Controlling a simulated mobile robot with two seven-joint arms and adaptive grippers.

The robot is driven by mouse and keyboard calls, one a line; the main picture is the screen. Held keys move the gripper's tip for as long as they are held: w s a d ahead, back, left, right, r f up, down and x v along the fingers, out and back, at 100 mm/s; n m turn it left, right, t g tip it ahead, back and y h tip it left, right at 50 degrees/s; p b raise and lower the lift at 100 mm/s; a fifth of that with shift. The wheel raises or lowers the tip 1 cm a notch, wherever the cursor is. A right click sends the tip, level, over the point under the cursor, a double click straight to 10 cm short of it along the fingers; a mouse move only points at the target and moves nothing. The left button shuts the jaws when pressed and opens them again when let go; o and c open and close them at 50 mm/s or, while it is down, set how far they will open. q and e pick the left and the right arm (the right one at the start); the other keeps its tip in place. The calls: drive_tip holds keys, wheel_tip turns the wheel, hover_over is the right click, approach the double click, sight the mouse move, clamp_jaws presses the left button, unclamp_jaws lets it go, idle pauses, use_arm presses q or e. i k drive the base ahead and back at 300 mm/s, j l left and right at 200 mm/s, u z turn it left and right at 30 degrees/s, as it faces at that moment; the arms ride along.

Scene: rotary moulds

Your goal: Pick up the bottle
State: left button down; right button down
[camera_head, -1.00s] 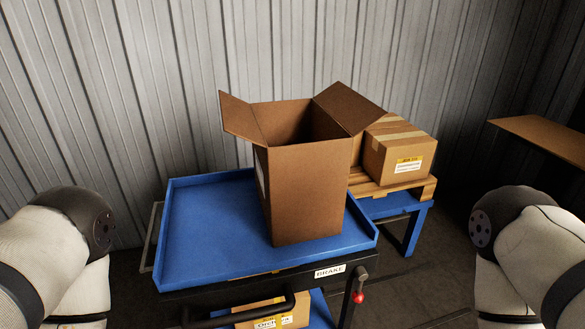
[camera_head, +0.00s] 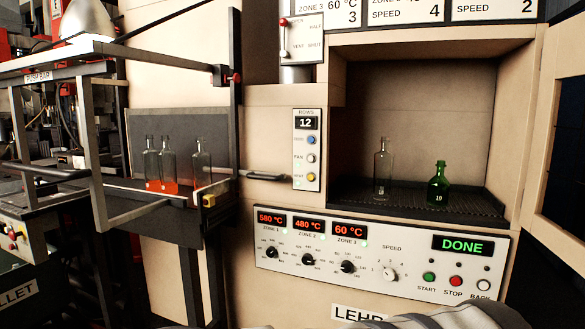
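A clear glass bottle (camera_head: 383,172) stands upright inside the open chamber on the right, on its dark mesh floor. A shorter green bottle (camera_head: 438,188) marked 10 stands upright to its right, apart from it. Three more clear bottles (camera_head: 152,164) with glowing orange-red bases stand at the opening on the left. Which bottle the task means cannot be told from the view. Neither of my grippers is in view; only a pale part of my arm shows at the bottom edge.
The control panel (camera_head: 384,265) below the chamber reads DONE. The chamber's door (camera_head: 560,150) stands open at the right. A handle bar (camera_head: 265,176) juts out left of the ROWS panel (camera_head: 306,150). A metal frame (camera_head: 95,150) stands at the far left.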

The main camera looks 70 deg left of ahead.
sight(383, 160)
drive_tip(key=u, duration=1.8)
